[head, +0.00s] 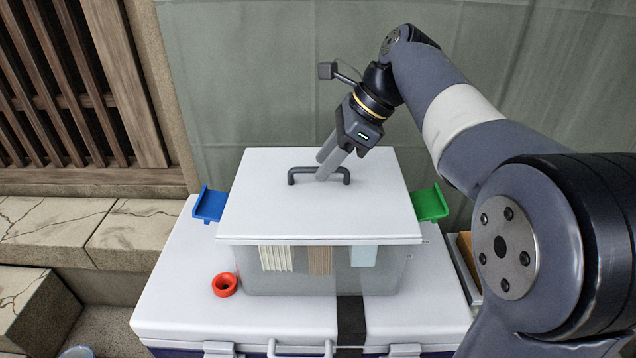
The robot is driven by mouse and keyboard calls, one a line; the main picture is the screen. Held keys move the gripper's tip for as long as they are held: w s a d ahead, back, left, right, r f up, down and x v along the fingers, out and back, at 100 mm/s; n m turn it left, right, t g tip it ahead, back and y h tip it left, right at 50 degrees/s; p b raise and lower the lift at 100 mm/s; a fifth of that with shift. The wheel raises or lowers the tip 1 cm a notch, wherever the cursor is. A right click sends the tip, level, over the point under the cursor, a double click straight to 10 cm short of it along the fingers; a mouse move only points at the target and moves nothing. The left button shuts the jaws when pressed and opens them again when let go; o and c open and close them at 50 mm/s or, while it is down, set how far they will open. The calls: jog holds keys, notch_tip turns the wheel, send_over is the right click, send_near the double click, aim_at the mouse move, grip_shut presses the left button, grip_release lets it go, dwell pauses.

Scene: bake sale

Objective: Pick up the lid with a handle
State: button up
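The lid (255,205) is a flat white rectangle. It lies on a clear-walled box (390,275). I cannot tell whether either finger touches the handle.
The box stands on a white cooler (180,300) with a dark strap. A blue bracket (209,204) and a green bracket (431,204) flank the lid. A red ring (225,285) lies at front left. Stone steps (60,228) are left; a grey-green curtain (250,80) hangs behind.

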jog(key=shift+a+f, duration=0.15)
jog(key=shift+f, duration=0.2)
jog(key=shift+c, duration=0.2)
grip_shut()
